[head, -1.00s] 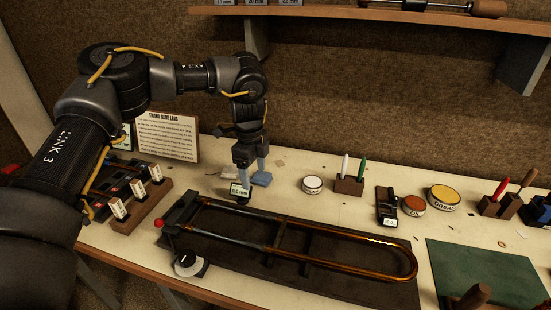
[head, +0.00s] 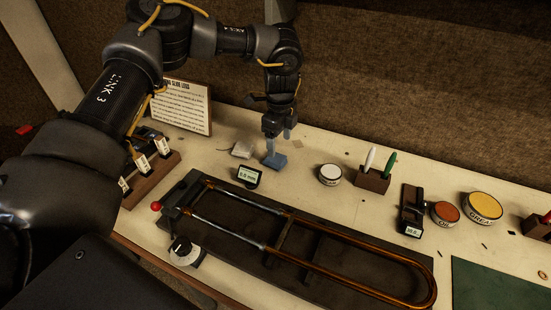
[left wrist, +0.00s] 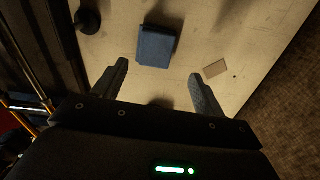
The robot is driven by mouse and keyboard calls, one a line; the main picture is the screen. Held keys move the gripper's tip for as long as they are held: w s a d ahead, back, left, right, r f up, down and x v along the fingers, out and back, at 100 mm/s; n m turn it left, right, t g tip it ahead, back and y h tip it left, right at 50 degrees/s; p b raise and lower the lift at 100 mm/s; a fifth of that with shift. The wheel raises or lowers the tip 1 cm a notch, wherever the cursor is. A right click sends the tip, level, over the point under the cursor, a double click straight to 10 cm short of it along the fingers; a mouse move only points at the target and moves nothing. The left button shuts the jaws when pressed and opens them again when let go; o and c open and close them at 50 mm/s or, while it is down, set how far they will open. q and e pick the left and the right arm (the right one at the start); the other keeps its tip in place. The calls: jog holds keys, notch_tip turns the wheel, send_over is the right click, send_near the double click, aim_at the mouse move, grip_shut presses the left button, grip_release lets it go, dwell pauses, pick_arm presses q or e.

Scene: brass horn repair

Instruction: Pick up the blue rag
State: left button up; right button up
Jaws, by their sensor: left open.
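The blue rag (head: 275,161) is a small folded block lying on the bench behind the slide fixture. It also shows in the left wrist view (left wrist: 157,47), ahead of and between my two fingers. My left gripper (head: 279,146) is open and empty, just above the rag in the head view, with fingers pointing down. In the left wrist view the left gripper (left wrist: 160,80) has its fingers spread wider than the rag, which lies beyond the fingertips. My right gripper is not in view.
The slide fixture (head: 330,278) with brass tubes fills the front. A small display (head: 249,176) and a pale folded cloth (head: 242,149) are near the rag. A white tin (head: 330,175) and a pen block (head: 373,179) stand to its right. A sign (head: 182,106) stands behind.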

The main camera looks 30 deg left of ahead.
aim_at(279, 159)
pick_arm(q)
jog(key=shift+f, duration=0.25)
jog(key=shift+s+f, duration=0.1)
jog(key=shift+s, duration=0.05)
jog(key=f, duration=0.1)
jog(key=f+p, duration=0.1)
jog(key=f, duration=0.1)
jog(key=f+p, duration=0.1)
jog(key=shift+s+d+f, duration=0.1)
jog(key=shift+s+f, duration=0.1)
jog(key=shift+s, duration=0.1)
jog(key=shift+f, duration=0.3)
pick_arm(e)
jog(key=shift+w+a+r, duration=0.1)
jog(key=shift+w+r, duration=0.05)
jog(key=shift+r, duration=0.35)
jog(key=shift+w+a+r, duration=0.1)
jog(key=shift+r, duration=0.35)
pick_arm(q)
jog(key=shift+c, duration=0.4)
jog(key=c, duration=1)
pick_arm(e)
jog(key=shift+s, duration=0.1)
